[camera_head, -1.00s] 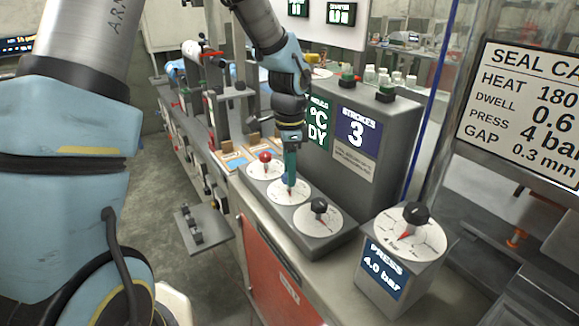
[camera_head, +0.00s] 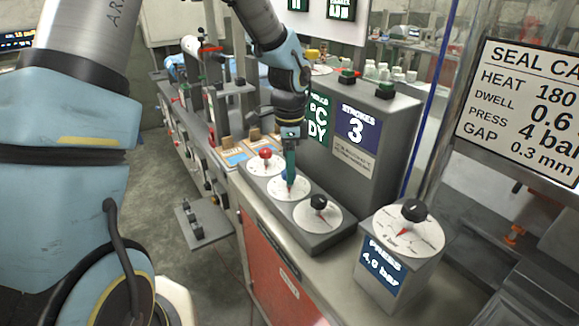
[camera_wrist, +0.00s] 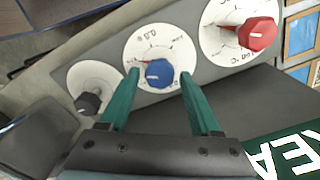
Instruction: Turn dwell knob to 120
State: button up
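The middle dial is white with a blue knob (camera_wrist: 159,73); its print looks like "0.6". In the head view the blue knob (camera_head: 284,180) is partly hidden by my gripper. My gripper (camera_head: 290,182) points down over this dial. In the wrist view my green fingers (camera_wrist: 160,78) stand one on each side of the blue knob, with a gap on both sides, so the gripper is open. A red knob (camera_wrist: 257,33) on a dial marked in °C and a black knob (camera_wrist: 88,103) on a third dial flank it.
A grey panel with a "STROKES 3" display (camera_head: 357,131) rises behind the dials. A press box (camera_head: 385,262) with a black knob stands at the right and reads about 4.0 bar. A sign (camera_head: 530,110) lists dwell 0.6.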

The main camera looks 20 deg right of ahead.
jog(key=shift+o, duration=0.7)
notch_tip(320, 180, up, 11)
jog(key=b, duration=0.2)
jog(key=shift+f, duration=0.1)
jog(key=s+a+f+n, duration=0.2)
jog(key=a+n, duration=0.8)
jog(key=a, duration=0.5)
jog(key=s+a+f+n+t, duration=0.1)
jog(key=a+f+n, duration=0.3)
jog(key=a+n, duration=0.6)
jog(key=a, duration=0.5)
jog(key=shift+s+f+n+t, duration=0.2)
jog(key=shift+s+n+t, duration=0.1)
jog(key=shift+s, duration=0.1)
